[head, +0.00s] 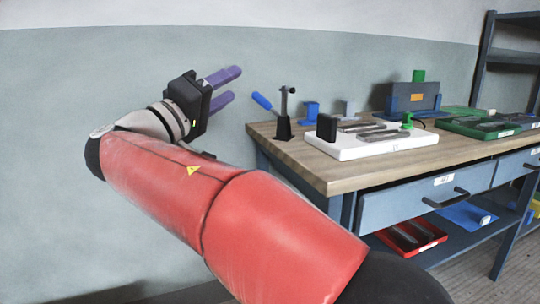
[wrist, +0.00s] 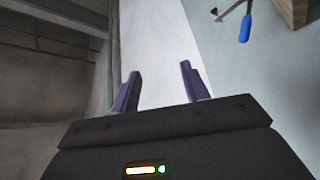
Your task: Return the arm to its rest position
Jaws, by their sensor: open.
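My gripper (head: 229,90) is at the end of my red arm, raised in front of the grey-green wall, left of the workbench. Its two purple fingers point right in the head view and are apart, with nothing between them. In the wrist view my gripper (wrist: 158,88) also shows open and empty, with the pale wall beyond the fingers. It touches nothing that I can see.
The wooden workbench (head: 335,174) stands to the right. A blue-handled tool (head: 262,102) sticks out near its left end, close to a black stand (head: 283,128). A white tray (head: 372,149) and a green tray (head: 475,131) lie on it. Free space surrounds my gripper.

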